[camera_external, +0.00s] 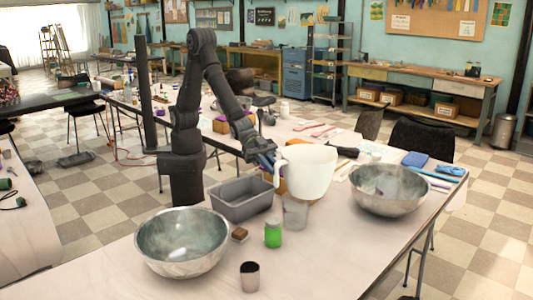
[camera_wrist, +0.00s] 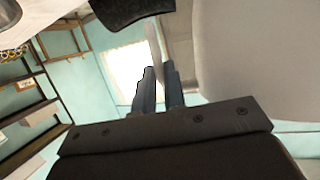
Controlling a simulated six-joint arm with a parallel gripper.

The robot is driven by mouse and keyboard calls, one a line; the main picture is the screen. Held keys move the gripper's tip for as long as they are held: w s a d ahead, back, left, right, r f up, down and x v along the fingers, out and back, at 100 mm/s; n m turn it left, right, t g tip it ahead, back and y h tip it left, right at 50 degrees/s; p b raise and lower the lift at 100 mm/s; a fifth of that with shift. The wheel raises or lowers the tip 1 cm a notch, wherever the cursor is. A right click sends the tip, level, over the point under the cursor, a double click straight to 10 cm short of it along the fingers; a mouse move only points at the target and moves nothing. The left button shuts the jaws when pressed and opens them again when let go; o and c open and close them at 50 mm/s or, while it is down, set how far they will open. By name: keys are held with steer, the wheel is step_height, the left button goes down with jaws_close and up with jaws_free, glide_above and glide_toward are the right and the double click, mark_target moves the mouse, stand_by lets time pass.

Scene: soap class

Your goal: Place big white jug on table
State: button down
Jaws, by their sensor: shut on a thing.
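The big white jug (camera_external: 308,171) is upright in the external view, held up in front of the arm on its right side. My gripper (camera_external: 266,162) is at the jug's left side, shut on its handle. In the wrist view the two fingers (camera_wrist: 160,88) are close together with a thin pale strip of the handle between them. The jug's pale body (camera_wrist: 262,55) fills the right of that view. The table (camera_external: 330,245) is below. I cannot tell how far the jug's base is above the tabletop.
A grey bin (camera_external: 241,203), a clear cup (camera_external: 295,213) and a green jar (camera_external: 273,235) stand below and left of the jug. Metal bowls stand at the front left (camera_external: 182,251) and right (camera_external: 390,199). The front middle-right tabletop is clear.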

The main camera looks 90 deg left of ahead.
steer(key=s+d+m+g+h, duration=0.1)
steer(key=s+d+m+g, duration=0.1)
steer(key=s+d, duration=0.55)
steer(key=w+a+f, duration=0.1)
steer(key=w+f, duration=1.1)
steer(key=f, duration=0.4)
steer(key=shift+f, duration=0.15)
steer(key=shift+w, duration=0.1)
steer(key=c, duration=1.5)
jaws_free()
steer(key=shift+a+f, duration=0.1)
